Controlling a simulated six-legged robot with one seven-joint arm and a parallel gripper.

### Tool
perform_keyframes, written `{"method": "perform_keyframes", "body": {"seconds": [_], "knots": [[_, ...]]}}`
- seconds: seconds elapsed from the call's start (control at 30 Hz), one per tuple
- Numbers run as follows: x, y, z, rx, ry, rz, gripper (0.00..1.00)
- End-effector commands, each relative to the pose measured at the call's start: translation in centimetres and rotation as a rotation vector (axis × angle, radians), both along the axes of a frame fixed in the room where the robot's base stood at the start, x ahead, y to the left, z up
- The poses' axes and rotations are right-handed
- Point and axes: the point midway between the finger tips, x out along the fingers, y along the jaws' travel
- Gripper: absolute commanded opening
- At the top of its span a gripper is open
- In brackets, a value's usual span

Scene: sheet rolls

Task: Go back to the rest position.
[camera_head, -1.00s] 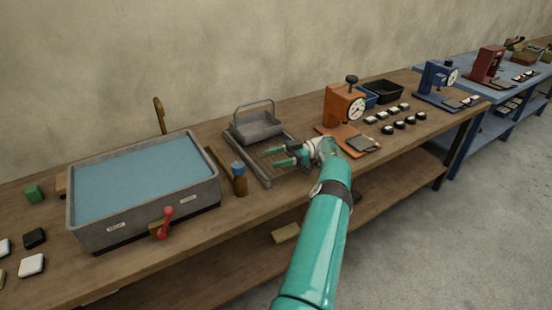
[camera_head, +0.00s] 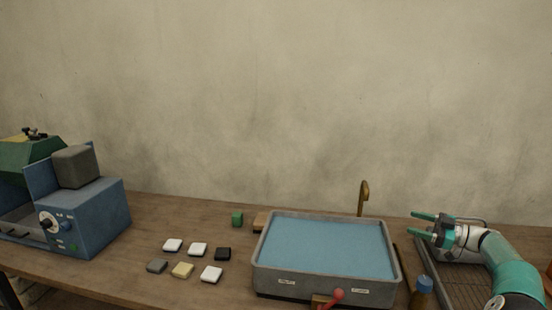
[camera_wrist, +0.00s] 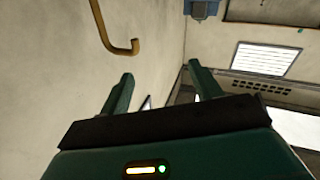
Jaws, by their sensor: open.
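My gripper (camera_head: 427,226) is at the right of the head view, above the metal rack (camera_head: 452,278) on the wooden bench. Its two teal fingers point left, stand apart and hold nothing. In the wrist view the fingers (camera_wrist: 158,92) are also apart with empty space between them. My teal arm comes in from the lower right and covers part of the rack.
A grey tank of blue water (camera_head: 325,250) with a red lever (camera_head: 337,295) stands left of my gripper. A brass hook-shaped pipe (camera_head: 363,197) rises behind it. Small blocks (camera_head: 197,249) lie further left, near a blue machine (camera_head: 92,215). A blue-capped bottle (camera_head: 422,290) stands beside the rack.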

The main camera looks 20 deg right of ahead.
Motion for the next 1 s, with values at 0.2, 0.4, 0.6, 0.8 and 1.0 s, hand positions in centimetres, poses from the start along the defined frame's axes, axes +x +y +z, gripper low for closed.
{"method": "perform_keyframes", "body": {"seconds": [0.2,0.4,0.6,0.8,1.0], "knots": [[10.5,7.7,9.0,-0.075,-0.083,-0.147,0.64],[16.8,15.4,15.9,-0.13,-0.113,-0.329,0.64],[19.0,22.7,20.8,-0.175,-0.088,-0.525,0.64],[17.2,29.0,23.5,-0.21,-0.003,-0.715,0.64],[11.8,34.3,23.6,-0.23,0.147,-0.877,0.64]]}}
